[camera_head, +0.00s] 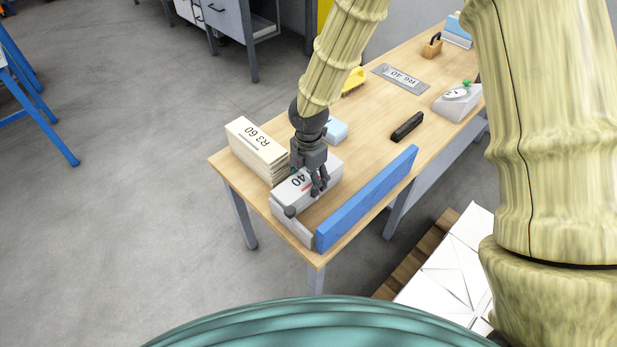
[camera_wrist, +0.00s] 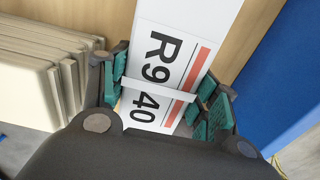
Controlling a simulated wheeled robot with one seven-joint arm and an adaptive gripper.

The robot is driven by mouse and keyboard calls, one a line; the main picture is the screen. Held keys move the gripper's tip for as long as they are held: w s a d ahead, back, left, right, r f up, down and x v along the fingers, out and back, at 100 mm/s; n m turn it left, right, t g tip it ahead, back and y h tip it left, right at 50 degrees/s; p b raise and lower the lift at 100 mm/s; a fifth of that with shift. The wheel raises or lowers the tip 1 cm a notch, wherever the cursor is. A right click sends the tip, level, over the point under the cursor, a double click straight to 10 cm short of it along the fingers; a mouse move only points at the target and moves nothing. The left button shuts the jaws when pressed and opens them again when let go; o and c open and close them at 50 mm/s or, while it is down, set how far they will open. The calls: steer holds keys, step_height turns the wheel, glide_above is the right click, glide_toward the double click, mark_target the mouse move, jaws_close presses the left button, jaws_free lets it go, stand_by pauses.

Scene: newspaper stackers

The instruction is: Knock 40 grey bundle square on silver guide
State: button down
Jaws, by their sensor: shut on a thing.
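The grey bundle (camera_head: 325,174) lies near the front end of the wooden table; its top reads "40" in the head view. In the wrist view the bundle (camera_wrist: 185,42) shows "R9 40", a red stripe and a white strap across it. My gripper (camera_head: 318,190) is over the bundle from above. In the wrist view its teal-padded fingers (camera_wrist: 165,92) are on both sides of the bundle, shut on it. The silver guide (camera_head: 292,226) stands at the table's front end, close to the bundle's near end; whether they touch is hidden.
A cream stack marked "R3 60" (camera_head: 258,150) stands left of the bundle. A long blue fence (camera_head: 368,200) stands to its right.

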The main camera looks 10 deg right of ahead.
stand_by(0.7)
steer(key=shift+w+d+r+p, duration=0.15)
steer(key=shift+w+d+p, duration=0.5)
steer(key=shift+d+p, duration=0.3)
steer(key=shift+w+d+p, duration=0.3)
steer(key=shift+d, duration=0.1)
steer(key=shift+r+p, duration=2.95)
steer(key=shift+p, duration=0.2)
